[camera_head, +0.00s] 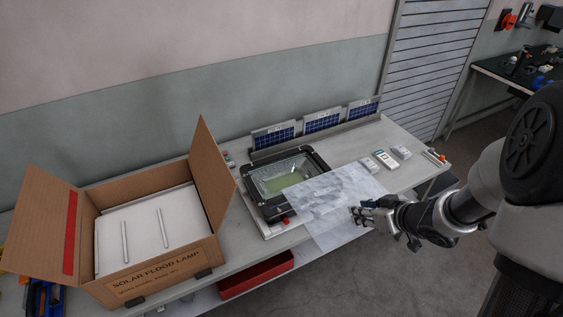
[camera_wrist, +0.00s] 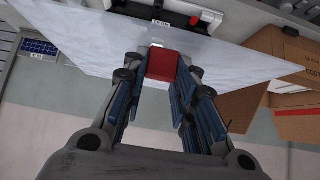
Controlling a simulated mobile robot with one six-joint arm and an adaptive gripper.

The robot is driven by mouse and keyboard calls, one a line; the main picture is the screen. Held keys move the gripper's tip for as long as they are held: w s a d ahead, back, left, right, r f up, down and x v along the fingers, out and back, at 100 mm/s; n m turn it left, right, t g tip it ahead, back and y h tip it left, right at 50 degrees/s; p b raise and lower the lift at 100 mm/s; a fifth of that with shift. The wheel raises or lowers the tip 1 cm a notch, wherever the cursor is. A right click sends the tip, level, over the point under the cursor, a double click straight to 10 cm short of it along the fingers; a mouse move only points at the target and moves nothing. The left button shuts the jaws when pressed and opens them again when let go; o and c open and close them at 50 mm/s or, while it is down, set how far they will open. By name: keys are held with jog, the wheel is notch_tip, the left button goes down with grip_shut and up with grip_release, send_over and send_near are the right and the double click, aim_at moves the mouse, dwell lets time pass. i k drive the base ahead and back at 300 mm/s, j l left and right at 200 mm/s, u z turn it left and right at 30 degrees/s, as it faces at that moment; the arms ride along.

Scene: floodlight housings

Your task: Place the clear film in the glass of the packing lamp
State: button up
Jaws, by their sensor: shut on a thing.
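The clear film (camera_head: 335,196) is a thin, see-through, slightly crinkled sheet. My gripper (camera_head: 366,213) is shut on its near right edge. The film hangs out over the table's front edge, and its far left part overlaps the near right corner of the lamp. In the wrist view the film (camera_wrist: 90,50) spreads out beyond the fingers, with a red block (camera_wrist: 162,64) between the fingertips at its edge. The packing lamp (camera_head: 283,180) is a black-framed floodlight with a pale greenish glass, lying face up on the table. Whether film and lamp touch, I cannot tell.
An open cardboard box (camera_head: 160,262) marked SOLAR FLOOD LAMP stands to the left with a white insert. Several small solar panels (camera_head: 322,121) stand behind the lamp. Small white devices (camera_head: 386,158) lie to the right. A red bin (camera_head: 256,274) sits below the table's front edge.

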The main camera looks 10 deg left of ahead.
aim_at(290, 177)
jog(key=i+j, duration=0.85)
jog(key=j, duration=0.1)
